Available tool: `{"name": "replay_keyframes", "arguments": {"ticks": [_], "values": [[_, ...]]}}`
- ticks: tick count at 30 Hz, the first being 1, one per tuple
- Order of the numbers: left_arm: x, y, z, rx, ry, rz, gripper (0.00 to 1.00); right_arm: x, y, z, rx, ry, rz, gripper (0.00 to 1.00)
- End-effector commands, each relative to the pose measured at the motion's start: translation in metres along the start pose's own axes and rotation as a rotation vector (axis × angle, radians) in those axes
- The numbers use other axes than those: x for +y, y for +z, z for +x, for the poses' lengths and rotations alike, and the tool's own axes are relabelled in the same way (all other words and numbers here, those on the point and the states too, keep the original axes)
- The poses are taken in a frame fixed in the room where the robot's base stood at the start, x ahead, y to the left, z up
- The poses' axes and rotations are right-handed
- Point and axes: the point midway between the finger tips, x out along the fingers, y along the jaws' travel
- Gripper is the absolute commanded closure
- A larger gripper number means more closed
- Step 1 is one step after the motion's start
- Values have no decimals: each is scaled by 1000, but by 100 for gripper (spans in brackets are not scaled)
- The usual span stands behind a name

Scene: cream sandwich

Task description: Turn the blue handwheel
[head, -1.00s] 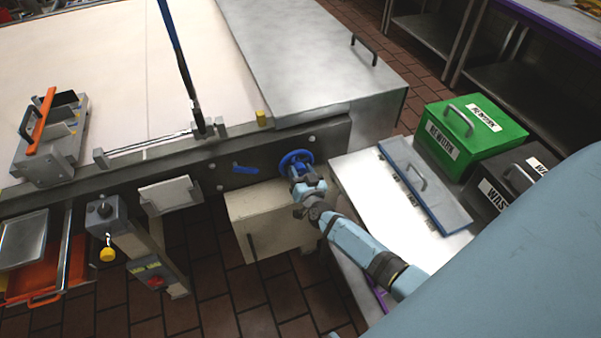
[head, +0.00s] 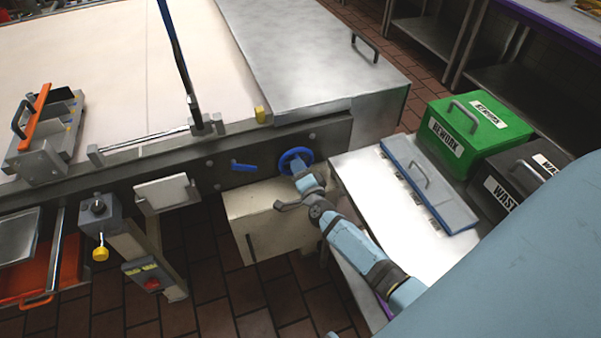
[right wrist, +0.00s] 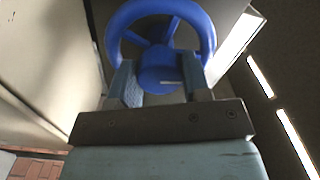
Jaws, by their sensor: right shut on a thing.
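The blue handwheel (head: 296,160) is mounted on the dark side rail of the conveyor in the head view. It also fills the upper middle of the right wrist view (right wrist: 205,38), where its rim, spokes and hub show. My right gripper (right wrist: 160,82) is at the wheel, with one finger on each side of the hub, shut on the handwheel. In the head view my right gripper (head: 302,170) reaches the wheel from below right and covers part of its lower rim. My left gripper is not in view.
A blue lever (head: 244,167) sits on the rail left of the wheel. A cream box (head: 262,215) is below it. A steel table (head: 385,205) with a grey lidded tray stands right, near green (head: 470,135) and black bins. A control post (head: 130,240) stands left.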

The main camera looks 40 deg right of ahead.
Motion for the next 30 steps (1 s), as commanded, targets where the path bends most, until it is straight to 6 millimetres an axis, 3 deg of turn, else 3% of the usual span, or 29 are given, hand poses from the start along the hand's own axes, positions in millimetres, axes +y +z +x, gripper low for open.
{"name": "replay_keyframes", "arguments": {"ticks": [18, 30], "values": [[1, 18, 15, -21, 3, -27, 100, 2, 2, -1, -1, 2, 533, 80], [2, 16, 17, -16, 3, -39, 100, 1, 1, -1, 0, 2, 686, 80]]}}
